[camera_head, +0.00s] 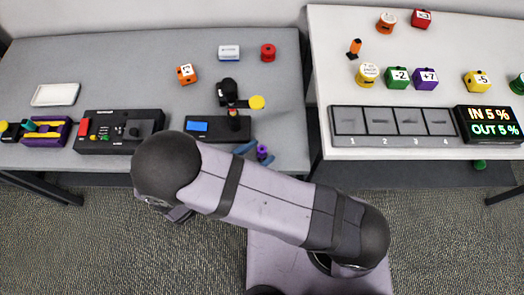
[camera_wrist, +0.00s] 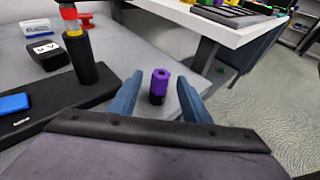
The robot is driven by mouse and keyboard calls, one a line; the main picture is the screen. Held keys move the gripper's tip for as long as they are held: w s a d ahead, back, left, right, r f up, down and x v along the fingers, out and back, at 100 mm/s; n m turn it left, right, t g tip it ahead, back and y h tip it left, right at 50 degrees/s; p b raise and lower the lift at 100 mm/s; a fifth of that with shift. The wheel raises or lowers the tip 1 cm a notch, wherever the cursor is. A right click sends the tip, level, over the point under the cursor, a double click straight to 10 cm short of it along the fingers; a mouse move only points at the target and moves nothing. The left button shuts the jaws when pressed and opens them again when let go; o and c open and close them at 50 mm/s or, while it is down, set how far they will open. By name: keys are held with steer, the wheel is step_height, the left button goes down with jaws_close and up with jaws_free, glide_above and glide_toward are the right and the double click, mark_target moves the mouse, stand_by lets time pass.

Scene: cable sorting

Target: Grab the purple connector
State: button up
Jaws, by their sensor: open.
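The purple connector (camera_wrist: 160,82), a small upright purple piece with a black lower part, stands on the grey table near its front right corner. It also shows in the head view (camera_head: 262,153), partly hidden by my gripper (camera_head: 256,154). In the wrist view, my gripper (camera_wrist: 159,86) is open, with one blue-grey finger on each side of the connector. There are visible gaps between the connector and both fingers. The fingers are not closed on it.
A black device with a blue screen (camera_head: 197,127) lies close behind and left of my gripper, with a dark post (camera_wrist: 82,60) standing on it. The grey table's (camera_head: 285,100) right edge is close by. A white table (camera_head: 335,60) stands to the right across a gap.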

mark_target(262, 149)
steer(key=shift+x, duration=1.05)
jaws_close()
steer(key=shift+r, duration=0.15)
steer(key=shift+r, duration=4.9)
